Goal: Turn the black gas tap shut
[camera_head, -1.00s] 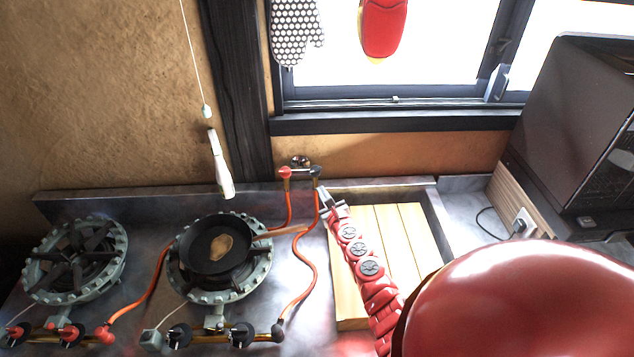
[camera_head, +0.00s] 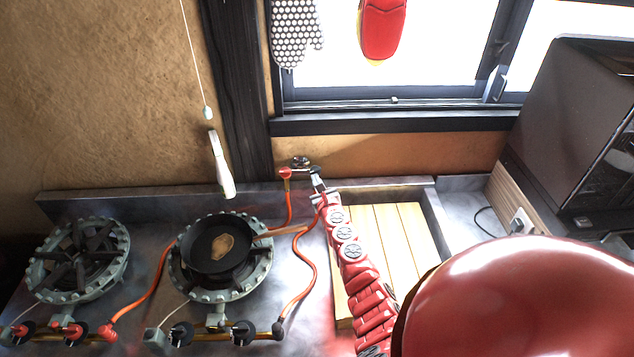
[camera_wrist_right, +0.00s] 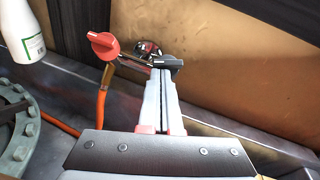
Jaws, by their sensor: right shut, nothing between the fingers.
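The black gas tap (camera_head: 315,171) sits on the wall pipe below the window, right of the red tap (camera_head: 285,173). In the right wrist view the black tap (camera_wrist_right: 170,62) shows as a short dark bar, just beyond my fingertips, and the red tap (camera_wrist_right: 103,44) is to its left. My right gripper (camera_head: 319,187) is shut and empty. Its tips are at or just short of the black tap; I cannot tell whether they touch. The fingers (camera_wrist_right: 162,74) partly hide the tap's lower side and its hose. My left gripper is not in view.
Orange hoses (camera_head: 308,262) run from the taps to two gas burners on the left; a frying pan (camera_head: 220,245) stands on the nearer burner (camera_head: 262,280). A white bottle (camera_head: 221,165) is left of the taps. Wooden boards (camera_head: 392,240) lie under my right arm.

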